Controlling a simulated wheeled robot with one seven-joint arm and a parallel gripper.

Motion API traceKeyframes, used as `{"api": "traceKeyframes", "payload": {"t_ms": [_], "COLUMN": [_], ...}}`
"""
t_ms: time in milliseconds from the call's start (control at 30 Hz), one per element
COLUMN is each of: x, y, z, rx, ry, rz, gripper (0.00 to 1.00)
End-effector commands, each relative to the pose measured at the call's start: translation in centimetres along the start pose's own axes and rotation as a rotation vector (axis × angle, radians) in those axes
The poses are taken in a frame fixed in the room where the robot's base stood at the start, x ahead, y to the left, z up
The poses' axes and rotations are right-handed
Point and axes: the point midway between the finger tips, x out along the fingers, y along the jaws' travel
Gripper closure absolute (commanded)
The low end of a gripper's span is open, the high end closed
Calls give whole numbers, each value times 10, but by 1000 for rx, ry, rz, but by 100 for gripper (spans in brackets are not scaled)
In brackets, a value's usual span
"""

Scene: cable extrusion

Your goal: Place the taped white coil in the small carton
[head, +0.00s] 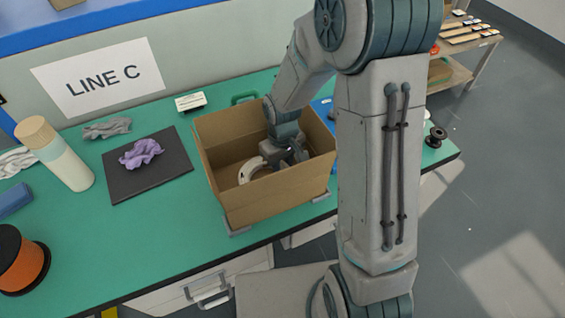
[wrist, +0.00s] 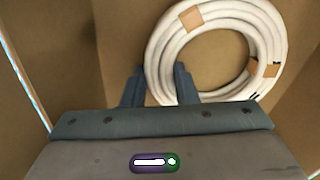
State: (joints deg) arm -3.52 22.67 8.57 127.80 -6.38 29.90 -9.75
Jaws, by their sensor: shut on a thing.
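The white coil (wrist: 220,14) has brown tape patches and sits inside the open cardboard carton (head: 270,207). In the head view the coil (head: 248,170) shows partly, near the carton's left inner side. My gripper (wrist: 160,84) is down inside the carton, with its two fingers on either side of the coil's near left rim, shut on it. In the head view my gripper (head: 273,160) is partly hidden by my wrist. The carton's floor and walls (wrist: 60,30) surround the coil in the wrist view. I cannot tell whether the coil touches the floor.
A dark mat (head: 120,185) with a purple cloth (head: 140,153) lies left of the carton. A small black spool (head: 436,137) is at the right.

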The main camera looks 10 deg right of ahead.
Motion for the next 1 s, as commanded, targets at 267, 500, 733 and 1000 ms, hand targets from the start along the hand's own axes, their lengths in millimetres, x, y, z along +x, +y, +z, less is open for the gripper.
{"api": "traceKeyframes", "payload": {"t_ms": [267, 500, 733, 1000], "x": [2, -4, -42, -98], "y": [0, 0, 1, 0], "z": [0, 0, -1, 0], "rx": [0, 0, 1, 1], "ry": [0, 0, 5, 3], "rz": [0, 0, 3, 1], "gripper": [52, 52, 52, 52]}}
